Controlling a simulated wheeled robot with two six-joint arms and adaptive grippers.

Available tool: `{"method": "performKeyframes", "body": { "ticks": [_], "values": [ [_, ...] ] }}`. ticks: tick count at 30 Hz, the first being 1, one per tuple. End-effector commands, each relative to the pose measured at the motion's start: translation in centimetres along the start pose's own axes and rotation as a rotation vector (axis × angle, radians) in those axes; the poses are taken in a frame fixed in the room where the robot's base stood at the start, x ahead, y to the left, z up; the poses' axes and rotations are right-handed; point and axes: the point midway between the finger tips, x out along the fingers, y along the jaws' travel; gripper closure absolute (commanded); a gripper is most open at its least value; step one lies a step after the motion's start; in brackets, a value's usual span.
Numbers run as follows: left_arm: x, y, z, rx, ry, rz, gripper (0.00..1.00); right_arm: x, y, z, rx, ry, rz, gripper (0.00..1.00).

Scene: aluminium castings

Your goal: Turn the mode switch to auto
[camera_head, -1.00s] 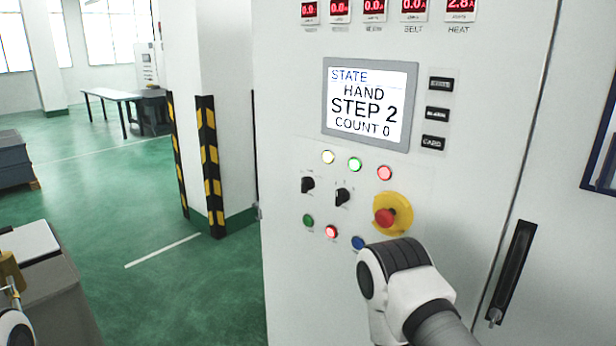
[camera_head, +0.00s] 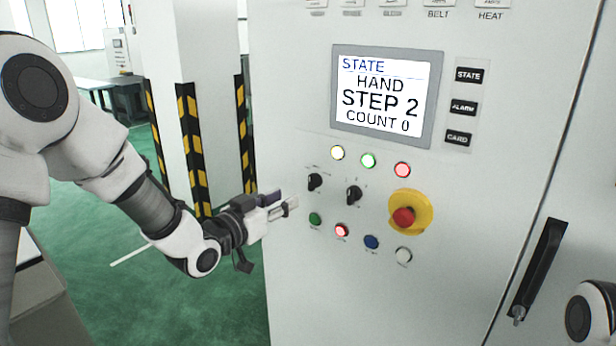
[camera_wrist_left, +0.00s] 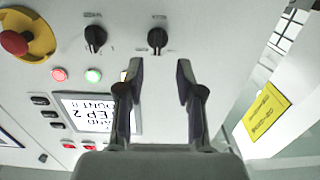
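Two black rotary switches sit on the white cabinet front: the left switch (camera_head: 315,182) and the right switch (camera_head: 354,194). Their labels are too small to read, so I cannot tell which is the mode switch. The screen (camera_head: 382,98) reads HAND, STEP 2, COUNT 0. My left gripper (camera_head: 284,204) is in front of the panel, left of and below the left switch in the head view. In the left wrist view my left gripper (camera_wrist_left: 159,68) is open and empty, the left switch (camera_wrist_left: 157,39) beyond its fingertips, apart from them. My right gripper is out of view.
A red emergency stop (camera_head: 404,217) on a yellow base is right of the switches. Lamps are above them and push buttons, including a green button (camera_head: 315,219), below. A door handle (camera_head: 540,268) is at right. A striped pillar (camera_head: 190,140) stands behind my left arm.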

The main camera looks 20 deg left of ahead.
Motion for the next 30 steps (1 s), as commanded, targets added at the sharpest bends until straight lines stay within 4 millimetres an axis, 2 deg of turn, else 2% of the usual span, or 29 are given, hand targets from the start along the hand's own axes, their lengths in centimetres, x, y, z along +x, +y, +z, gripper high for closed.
{"method": "performKeyframes", "body": {
  "ticks": [1,3,12,15,23,24,27,30],
  "values": [
    [0.1,0.0,-1.5,0.011,0.031,0.007,0.64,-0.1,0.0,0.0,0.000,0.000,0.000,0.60],
    [0.6,0.0,-2.3,0.017,0.046,0.011,0.64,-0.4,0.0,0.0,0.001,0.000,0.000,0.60],
    [6.0,0.1,-2.5,0.017,0.042,0.011,0.64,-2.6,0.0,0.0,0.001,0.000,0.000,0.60],
    [7.3,0.1,-2.4,0.016,0.041,0.010,0.64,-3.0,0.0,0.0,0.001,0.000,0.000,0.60],
    [7.8,0.1,-2.2,0.013,0.041,0.009,0.64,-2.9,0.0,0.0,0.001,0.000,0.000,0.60],
    [7.8,0.1,-2.2,0.013,0.041,0.009,0.67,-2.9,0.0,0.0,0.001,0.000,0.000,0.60],
    [7.8,0.1,-2.2,0.013,0.041,0.009,1.00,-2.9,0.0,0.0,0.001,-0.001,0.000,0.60],
    [7.8,0.1,-2.2,0.013,0.041,0.009,1.00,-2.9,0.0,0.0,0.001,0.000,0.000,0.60]
  ]
}}
